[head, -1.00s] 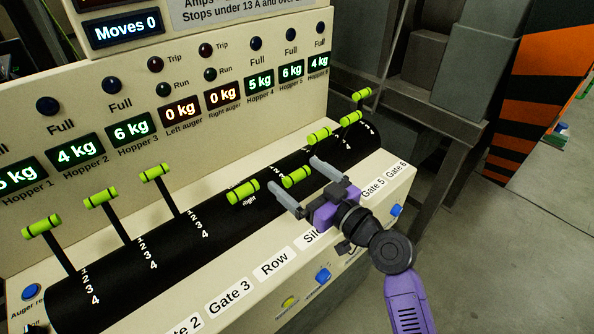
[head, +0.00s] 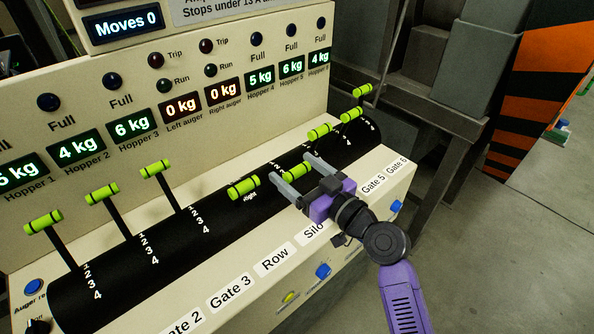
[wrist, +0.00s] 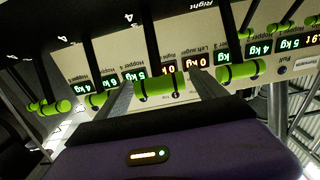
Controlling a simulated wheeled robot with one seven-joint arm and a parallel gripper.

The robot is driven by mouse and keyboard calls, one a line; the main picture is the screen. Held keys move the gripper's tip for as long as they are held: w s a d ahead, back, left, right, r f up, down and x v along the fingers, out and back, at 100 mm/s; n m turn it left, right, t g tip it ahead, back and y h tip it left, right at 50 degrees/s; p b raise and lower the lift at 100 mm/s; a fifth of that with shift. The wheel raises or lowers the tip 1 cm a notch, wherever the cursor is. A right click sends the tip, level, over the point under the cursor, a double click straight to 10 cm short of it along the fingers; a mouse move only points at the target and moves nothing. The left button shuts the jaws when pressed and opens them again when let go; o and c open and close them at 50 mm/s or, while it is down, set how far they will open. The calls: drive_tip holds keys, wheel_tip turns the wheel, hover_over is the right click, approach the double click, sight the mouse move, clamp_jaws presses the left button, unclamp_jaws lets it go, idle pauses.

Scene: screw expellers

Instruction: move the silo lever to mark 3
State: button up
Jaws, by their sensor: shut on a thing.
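The silo lever's lime-green handle (head: 295,171) is on the black drum, above the Silo label (head: 314,232). My purple gripper (head: 291,167) has its two grey fingers at either end of this handle and is shut on it. The wrist view shows the same handle (wrist: 160,87) between the fingers (wrist: 163,92). The silo lever's scale marks are hidden or too small to read, so I cannot tell which mark it stands at.
The row lever's handle (head: 243,187) is close on the left. The gate 3 lever (head: 155,169) stands further left. Another green handle (head: 319,133) is close behind on the right. The display (head: 124,20) reads Moves 0.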

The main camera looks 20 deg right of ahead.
drive_tip(key=shift+w+a+r+b, duration=0.3)
drive_tip(key=shift+w+r+b, duration=0.15)
drive_tip(key=shift+w, duration=0.4)
drive_tip(key=shift+w+a+r+b, duration=0.3)
drive_tip(key=shift+w+r, duration=0.2)
drive_tip(key=shift+w, duration=0.3)
drive_tip(key=shift+w+a+r+b, duration=0.25)
drive_tip(key=shift+w+r+b, duration=0.2)
drive_tip(key=shift+w, duration=0.4)
drive_tip(key=o, duration=2)
drive_tip(key=b+v, duration=0.1)
drive_tip(key=v, duration=0.6)
drive_tip(key=shift+s+d+b, duration=0.15)
drive_tip(key=shift+s+b, duration=0.2)
drive_tip(key=shift+b, duration=0.05)
